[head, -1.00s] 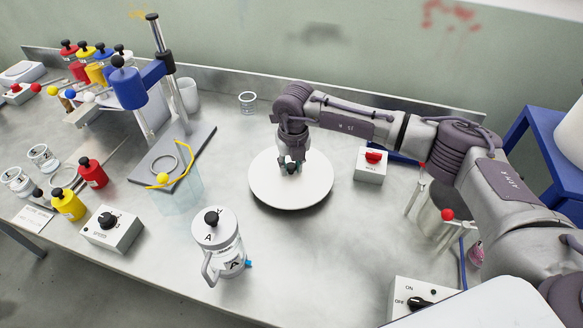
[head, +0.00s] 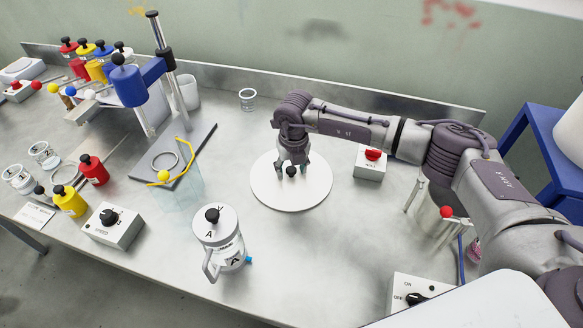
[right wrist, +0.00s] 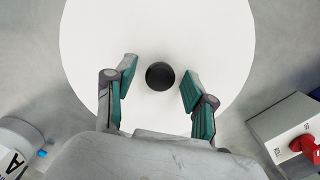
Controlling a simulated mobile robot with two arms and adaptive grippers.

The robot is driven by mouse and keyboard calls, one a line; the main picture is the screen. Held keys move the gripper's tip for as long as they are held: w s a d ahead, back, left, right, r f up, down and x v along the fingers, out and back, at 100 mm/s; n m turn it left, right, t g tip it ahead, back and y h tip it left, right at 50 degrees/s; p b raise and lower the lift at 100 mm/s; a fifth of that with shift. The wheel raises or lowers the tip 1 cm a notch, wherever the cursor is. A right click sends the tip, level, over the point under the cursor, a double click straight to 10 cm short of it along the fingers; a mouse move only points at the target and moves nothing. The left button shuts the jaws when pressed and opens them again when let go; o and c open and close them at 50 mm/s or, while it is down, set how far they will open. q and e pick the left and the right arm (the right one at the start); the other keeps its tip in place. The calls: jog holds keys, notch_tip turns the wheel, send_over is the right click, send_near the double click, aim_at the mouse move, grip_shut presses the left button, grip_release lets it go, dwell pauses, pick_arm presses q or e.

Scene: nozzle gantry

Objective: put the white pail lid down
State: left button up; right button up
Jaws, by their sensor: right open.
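The white pail lid (head: 290,196) is a flat white disc with a black knob (head: 291,171) at its middle. It lies flat on the metal bench, and it fills much of the right wrist view (right wrist: 205,40). My right gripper (head: 292,168) is over the lid's centre. In the right wrist view its two green-padded fingers (right wrist: 155,92) stand apart on either side of the black knob (right wrist: 160,76), with clear gaps. My left gripper is not in view.
Bare bench lies in front of the lid.

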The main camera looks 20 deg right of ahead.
aim_at(293, 180)
notch_tip(293, 180, up, 12)
jog(key=s+b, duration=0.1)
jog(key=b, duration=0.1)
jog(key=shift+s, duration=0.25)
dwell(0.4)
